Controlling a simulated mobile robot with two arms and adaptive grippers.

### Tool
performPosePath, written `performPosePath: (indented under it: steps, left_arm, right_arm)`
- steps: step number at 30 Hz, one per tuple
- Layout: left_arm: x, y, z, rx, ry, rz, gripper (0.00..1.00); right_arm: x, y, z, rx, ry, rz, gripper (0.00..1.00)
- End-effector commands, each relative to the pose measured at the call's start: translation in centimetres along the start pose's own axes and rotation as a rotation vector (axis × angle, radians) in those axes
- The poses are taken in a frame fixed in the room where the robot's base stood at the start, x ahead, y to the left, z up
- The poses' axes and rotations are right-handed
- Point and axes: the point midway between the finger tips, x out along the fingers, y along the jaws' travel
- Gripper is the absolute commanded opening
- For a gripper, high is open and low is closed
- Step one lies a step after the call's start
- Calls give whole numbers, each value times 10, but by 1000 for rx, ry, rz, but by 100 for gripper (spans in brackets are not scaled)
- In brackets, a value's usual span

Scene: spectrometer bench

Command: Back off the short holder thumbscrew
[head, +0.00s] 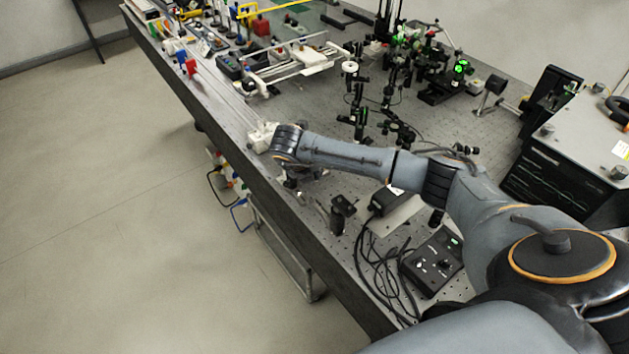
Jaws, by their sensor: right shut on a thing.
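My right arm reaches in from the right across the bench. Its gripper (297,178) hangs below the wrist at the bench's front edge, mostly hidden by the wrist and dark against the dark bench. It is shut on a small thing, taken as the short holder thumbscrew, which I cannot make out. The short holder cannot be told apart under the wrist. A small dark mount (342,207) stands to the right of the gripper, apart from it. My left gripper is not in view.
A black control box (433,262) and loose black cables (372,268) lie at the bench's near end. Black optics posts (357,110) stand behind my forearm. A white block (263,136) sits left of my wrist.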

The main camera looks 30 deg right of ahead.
Motion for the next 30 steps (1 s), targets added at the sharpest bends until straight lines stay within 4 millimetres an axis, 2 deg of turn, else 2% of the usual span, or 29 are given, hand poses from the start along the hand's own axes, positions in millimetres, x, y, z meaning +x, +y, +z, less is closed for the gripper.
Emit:
performPosePath:
  steps: [1, 9, 24, 25, 27, 28, 30]
  left_arm:
    - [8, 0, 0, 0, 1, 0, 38]
    - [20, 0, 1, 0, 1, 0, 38]
    - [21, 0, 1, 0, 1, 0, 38]
    - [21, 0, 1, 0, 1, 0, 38]
    - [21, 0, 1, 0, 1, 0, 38]
    - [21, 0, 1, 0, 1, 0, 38]
    - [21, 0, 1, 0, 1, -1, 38]
  right_arm:
    - [3, 3, 0, -10, -3, -22, 0]
    - [2, 4, 0, -47, -3, -114, 0]
    - [0, 4, 0, -57, -1, -135, 0]
    - [0, 4, 0, -57, -1, -135, 17]
    - [0, 4, 0, -57, -1, -135, 32]
    - [0, 4, 0, -57, -1, -135, 38]
    - [0, 4, 0, -57, -1, -135, 38]
